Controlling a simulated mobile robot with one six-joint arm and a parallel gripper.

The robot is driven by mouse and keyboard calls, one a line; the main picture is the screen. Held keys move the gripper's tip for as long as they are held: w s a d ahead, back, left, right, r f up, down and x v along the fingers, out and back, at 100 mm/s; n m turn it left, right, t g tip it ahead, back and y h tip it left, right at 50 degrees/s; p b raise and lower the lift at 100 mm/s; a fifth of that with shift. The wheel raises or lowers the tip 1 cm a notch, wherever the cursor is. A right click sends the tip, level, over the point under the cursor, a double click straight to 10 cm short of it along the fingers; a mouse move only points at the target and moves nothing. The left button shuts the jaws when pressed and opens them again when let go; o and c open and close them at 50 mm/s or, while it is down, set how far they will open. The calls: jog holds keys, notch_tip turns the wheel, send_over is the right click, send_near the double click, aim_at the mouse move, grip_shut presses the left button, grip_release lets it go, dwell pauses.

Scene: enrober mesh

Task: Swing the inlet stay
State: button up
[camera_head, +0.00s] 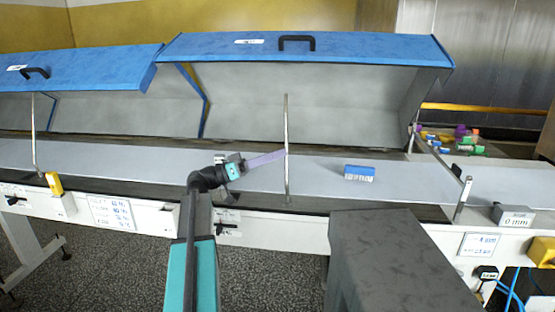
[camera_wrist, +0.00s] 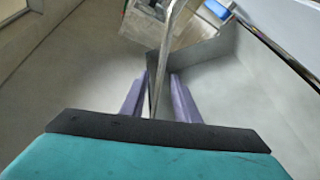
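A thin metal stay (camera_head: 286,180) stands upright under the raised right blue hood (camera_head: 330,47); I take it as the inlet stay. Its foot is at the machine's front edge and its top shows against the hood's grey inside. Whether the top touches the hood, I cannot tell. My gripper (camera_head: 283,154) reaches it from the left at mid-height. In the wrist view the stay (camera_wrist: 169,30) passes between the two purple fingers of my gripper (camera_wrist: 158,88). The fingers are apart, with a gap seen on both sides of the rod.
A second stay (camera_head: 34,140) stands under the left blue hood (camera_head: 90,70). A blue-and-white brush-like block (camera_head: 359,173) lies on the grey bed, right of the stay. A dark grey stand (camera_head: 390,260) is in front. Colourful pieces (camera_head: 460,138) lie at the far right.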

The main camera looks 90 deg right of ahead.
dwell(0.3)
jog(key=b+v, duration=0.1)
jog(key=v, duration=1.2)
jog(key=shift+w+f+b, duration=0.15)
jog(key=shift+w+b, duration=0.15)
jog(key=shift+b, duration=0.05)
jog(key=shift+a, duration=0.1)
